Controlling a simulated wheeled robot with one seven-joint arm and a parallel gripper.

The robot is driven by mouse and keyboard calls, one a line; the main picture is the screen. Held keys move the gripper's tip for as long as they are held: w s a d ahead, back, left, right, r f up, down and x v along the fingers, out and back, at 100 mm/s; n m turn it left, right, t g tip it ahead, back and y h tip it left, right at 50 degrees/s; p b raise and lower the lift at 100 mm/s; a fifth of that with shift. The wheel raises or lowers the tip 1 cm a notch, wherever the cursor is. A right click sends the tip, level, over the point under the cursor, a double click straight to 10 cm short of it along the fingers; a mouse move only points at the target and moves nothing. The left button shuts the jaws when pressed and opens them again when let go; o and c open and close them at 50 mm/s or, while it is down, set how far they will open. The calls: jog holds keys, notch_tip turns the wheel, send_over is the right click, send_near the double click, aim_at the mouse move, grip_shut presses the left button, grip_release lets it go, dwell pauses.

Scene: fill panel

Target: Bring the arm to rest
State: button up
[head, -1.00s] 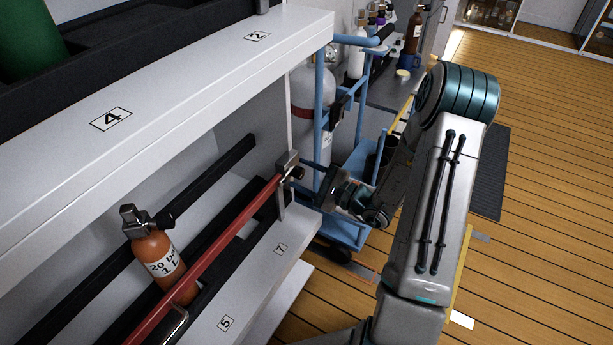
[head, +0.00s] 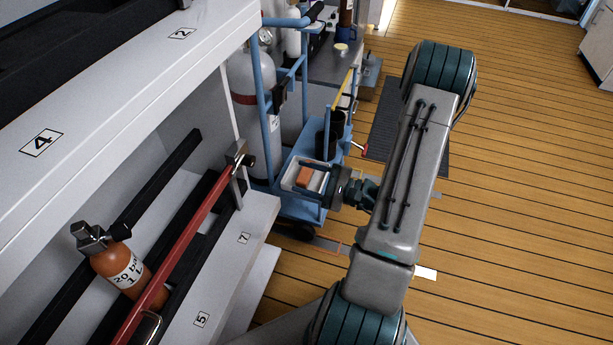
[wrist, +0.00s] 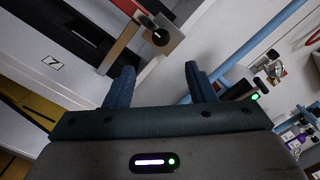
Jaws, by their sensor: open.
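My gripper (head: 318,176) is at the middle of the head view, at the end of my folded arm, pointing left toward the panel's end. In the wrist view its two fingers (wrist: 155,85) stand apart with nothing between them. Beyond the fingers are the red bar's metal latch (wrist: 158,36) and white panel faces. In the head view, my gripper is in front of the blue cart, apart from the red bar (head: 180,245). Whether it touches the cart cannot be told.
An orange cylinder (head: 118,262) leans behind the red bar on the white shelf (head: 215,262). A blue cart (head: 300,207) with a white tray (head: 289,183) and a grey cylinder (head: 243,75) stand close by my gripper. Wooden floor (head: 530,200) is free at the right.

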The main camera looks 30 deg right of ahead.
dwell(0.4)
jog(key=s+a+r+n+g+h+p, duration=0.1)
jog(key=s+a+r+n+g+p, duration=0.3)
jog(key=r, duration=0.3)
jog(key=s+a+r+n+g+p, duration=0.2)
jog(key=a+r+n+g+p, duration=0.1)
jog(key=a+r+g+p, duration=0.3)
jog(key=s+a+r+n+g+h+p, duration=0.1)
jog(key=s+a+r+n+g+p, duration=0.25)
jog(key=r, duration=0.35)
jog(key=s+d+r+n+t+h+p, duration=0.1)
jog(key=r+h+p, duration=0.4)
jog(key=r, duration=0.6)
jog(key=s+d+r+n+t+h+p, duration=0.2)
jog(key=r+n+h+p, duration=0.4)
jog(key=r, duration=0.5)
jog(key=shift+s+d+r+p, duration=0.25)
jog(key=shift+s+p, duration=0.3)
jog(key=shift+p, duration=0.55)
